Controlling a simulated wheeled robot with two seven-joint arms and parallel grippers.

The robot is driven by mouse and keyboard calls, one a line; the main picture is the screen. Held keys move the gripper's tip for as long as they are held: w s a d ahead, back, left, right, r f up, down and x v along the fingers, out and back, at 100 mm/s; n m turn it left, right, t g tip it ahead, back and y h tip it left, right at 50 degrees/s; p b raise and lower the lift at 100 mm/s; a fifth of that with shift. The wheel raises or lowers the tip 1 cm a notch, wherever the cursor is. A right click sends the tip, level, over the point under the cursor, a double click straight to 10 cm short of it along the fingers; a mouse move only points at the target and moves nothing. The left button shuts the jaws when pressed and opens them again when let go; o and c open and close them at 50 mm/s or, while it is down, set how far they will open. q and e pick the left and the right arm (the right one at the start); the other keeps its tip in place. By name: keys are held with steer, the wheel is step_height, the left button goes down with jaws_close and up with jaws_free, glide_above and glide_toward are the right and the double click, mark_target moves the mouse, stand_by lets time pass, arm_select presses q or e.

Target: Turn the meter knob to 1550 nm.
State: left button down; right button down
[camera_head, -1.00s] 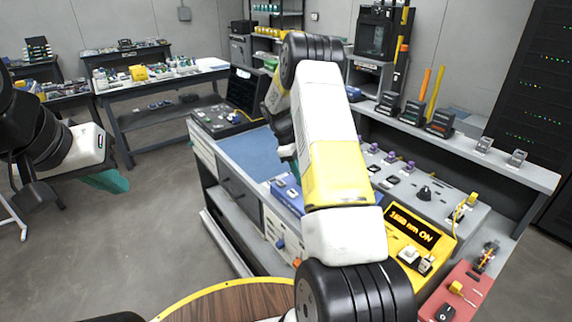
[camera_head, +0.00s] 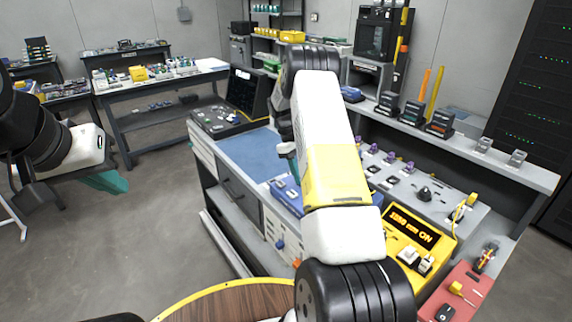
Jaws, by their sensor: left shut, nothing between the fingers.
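A yellow meter box (camera_head: 395,246) stands at the right of the bench. Its orange display (camera_head: 411,227) shows a wavelength in nm and "ON"; the digits are too blurred to read surely. A black knob (camera_head: 425,193) stands on the grey panel behind it; I cannot tell whether it is the meter's knob. My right arm covers the meter's left part. My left gripper (camera_head: 106,181), with teal fingers, is at the far left over the floor, shut, empty and far from the meter. My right gripper (camera_head: 286,149) is mostly hidden behind its own arm, above the bench.
A blue mat (camera_head: 247,150) lies on the bench. A red tray (camera_head: 457,290) with small parts is at the lower right. A raised shelf (camera_head: 470,153) with small devices runs along the back. A round wooden top (camera_head: 235,303) is in front. Open floor lies at left.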

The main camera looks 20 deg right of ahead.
steer(key=c, duration=1)
jaws_free()
steer(key=shift+v, duration=3.9)
